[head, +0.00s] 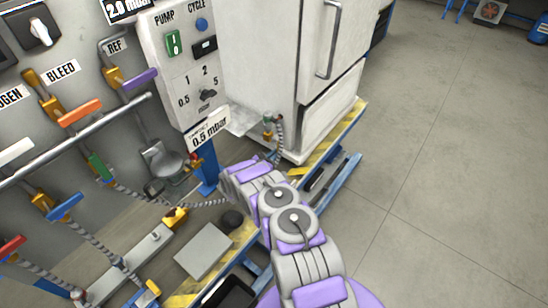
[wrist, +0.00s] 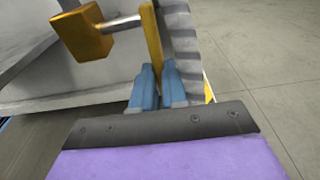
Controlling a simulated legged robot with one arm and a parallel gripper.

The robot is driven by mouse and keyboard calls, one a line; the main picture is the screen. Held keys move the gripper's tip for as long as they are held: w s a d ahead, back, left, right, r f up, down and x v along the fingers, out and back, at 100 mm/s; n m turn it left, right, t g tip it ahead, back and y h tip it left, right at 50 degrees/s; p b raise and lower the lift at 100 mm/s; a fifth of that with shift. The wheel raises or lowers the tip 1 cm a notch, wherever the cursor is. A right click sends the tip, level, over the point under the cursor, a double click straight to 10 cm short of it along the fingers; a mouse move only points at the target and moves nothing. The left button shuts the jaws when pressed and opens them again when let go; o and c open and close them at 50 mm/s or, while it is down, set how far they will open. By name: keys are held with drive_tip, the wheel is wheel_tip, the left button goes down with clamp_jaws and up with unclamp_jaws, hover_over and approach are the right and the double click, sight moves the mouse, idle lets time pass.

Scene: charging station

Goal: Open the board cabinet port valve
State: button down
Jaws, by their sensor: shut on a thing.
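A grey metal stem (wrist: 121,24) runs left from the lever to a brass block (wrist: 82,33). In the head view my gripper's fingers are hard to make out at the end of my arm, near the valve.
A grey ribbed hose (wrist: 184,50) hangs close to the right of my fingers. In the head view a panel with several coloured valve levers, such as an orange one (head: 80,112), stands at left. A blue and yellow-striped stand (head: 335,145) carries the cabinet. Open floor (head: 450,180) lies at right.

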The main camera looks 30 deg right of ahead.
drive_tip(key=shift+w+d+f+h+b, duration=0.15)
drive_tip(key=shift+f+h+b, duration=0.1)
drive_tip(key=shift+h+b, duration=0.4)
drive_tip(key=c, duration=1.2)
unclamp_jaws()
drive_tip(key=shift+d, duration=0.1)
drive_tip(key=shift+o, duration=0.2)
drive_tip(key=p+v, duration=0.3)
drive_tip(key=v, duration=1.4)
drive_tip(key=shift+s+p, duration=0.2)
drive_tip(key=shift+p, duration=0.15)
drive_tip(key=shift+f, duration=0.15)
